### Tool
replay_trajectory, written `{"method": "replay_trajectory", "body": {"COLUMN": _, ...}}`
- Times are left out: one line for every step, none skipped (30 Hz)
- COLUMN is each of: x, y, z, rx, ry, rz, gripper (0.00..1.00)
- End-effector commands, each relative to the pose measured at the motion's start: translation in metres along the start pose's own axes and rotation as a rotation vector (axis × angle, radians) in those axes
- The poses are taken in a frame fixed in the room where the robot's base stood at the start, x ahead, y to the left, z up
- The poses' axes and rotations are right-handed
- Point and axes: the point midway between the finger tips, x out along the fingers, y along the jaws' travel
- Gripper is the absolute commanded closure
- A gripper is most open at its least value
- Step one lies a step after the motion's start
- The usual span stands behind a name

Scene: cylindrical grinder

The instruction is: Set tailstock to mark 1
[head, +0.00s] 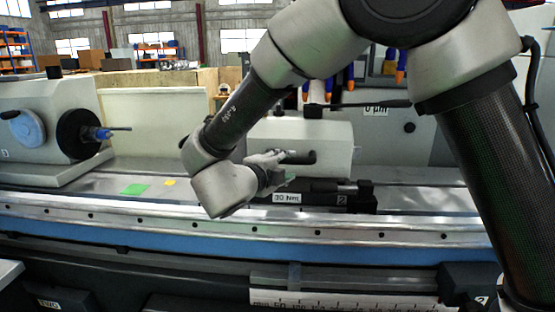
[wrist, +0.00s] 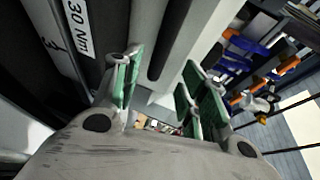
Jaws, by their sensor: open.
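The tailstock (head: 335,135), a pale grey block on the machine bed, stands in the middle of the head view, partly hidden by my arm. A dark horizontal bar (head: 345,188) lies along its foot, near the labels "30 Nm" (head: 287,198) and "2" (head: 341,199). My gripper (head: 278,168) is at the tailstock's front left. In the wrist view my gripper (wrist: 160,90) is open, its green-padded fingers apart. A black bar (wrist: 170,40) shows beyond the gap between them; I cannot tell whether they touch anything. The "30 Nm" label (wrist: 76,25) is at upper left.
The workhead with a blue-tipped black spindle (head: 85,135) stands at left. Green (head: 135,189) and yellow (head: 169,182) patches lie on the bed. A printed scale (head: 350,302) runs along the lower front. The bed's long front rail (head: 120,218) lies below my gripper.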

Motion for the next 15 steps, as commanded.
{"method": "replay_trajectory", "body": {"x": 0.002, "y": 0.001, "z": -0.001, "rx": 0.000, "ry": 0.008, "rz": 0.000, "gripper": 0.57}}
{"method": "replay_trajectory", "body": {"x": 0.004, "y": 0.002, "z": -0.001, "rx": 0.001, "ry": 0.010, "rz": 0.000, "gripper": 0.57}}
{"method": "replay_trajectory", "body": {"x": 0.009, "y": 0.002, "z": -0.001, "rx": 0.001, "ry": 0.011, "rz": 0.000, "gripper": 0.57}}
{"method": "replay_trajectory", "body": {"x": 0.014, "y": 0.002, "z": -0.001, "rx": 0.001, "ry": 0.011, "rz": 0.000, "gripper": 0.57}}
{"method": "replay_trajectory", "body": {"x": 0.019, "y": 0.002, "z": -0.001, "rx": 0.001, "ry": 0.011, "rz": 0.000, "gripper": 0.57}}
{"method": "replay_trajectory", "body": {"x": 0.025, "y": 0.002, "z": -0.002, "rx": 0.000, "ry": 0.012, "rz": 0.001, "gripper": 0.57}}
{"method": "replay_trajectory", "body": {"x": 0.031, "y": 0.002, "z": -0.002, "rx": 0.001, "ry": 0.012, "rz": 0.000, "gripper": 0.57}}
{"method": "replay_trajectory", "body": {"x": 0.037, "y": 0.001, "z": -0.002, "rx": 0.001, "ry": 0.011, "rz": 0.000, "gripper": 0.57}}
{"method": "replay_trajectory", "body": {"x": 0.043, "y": 0.001, "z": -0.001, "rx": 0.001, "ry": 0.010, "rz": 0.000, "gripper": 0.57}}
{"method": "replay_trajectory", "body": {"x": 0.049, "y": 0.001, "z": -0.002, "rx": 0.001, "ry": 0.011, "rz": 0.000, "gripper": 0.57}}
{"method": "replay_trajectory", "body": {"x": 0.053, "y": 0.001, "z": -0.002, "rx": 0.001, "ry": 0.011, "rz": 0.000, "gripper": 0.57}}
{"method": "replay_trajectory", "body": {"x": 0.059, "y": 0.001, "z": -0.001, "rx": 0.001, "ry": 0.009, "rz": 0.000, "gripper": 0.57}}
{"method": "replay_trajectory", "body": {"x": 0.062, "y": 0.001, "z": -0.001, "rx": 0.000, "ry": 0.009, "rz": 0.000, "gripper": 0.57}}
{"method": "replay_trajectory", "body": {"x": 0.066, "y": 0.002, "z": -0.001, "rx": 0.000, "ry": 0.009, "rz": 0.000, "gripper": 0.57}}
{"method": "replay_trajectory", "body": {"x": 0.069, "y": 0.002, "z": -0.001, "rx": 0.000, "ry": 0.009, "rz": 0.000, "gripper": 0.57}}
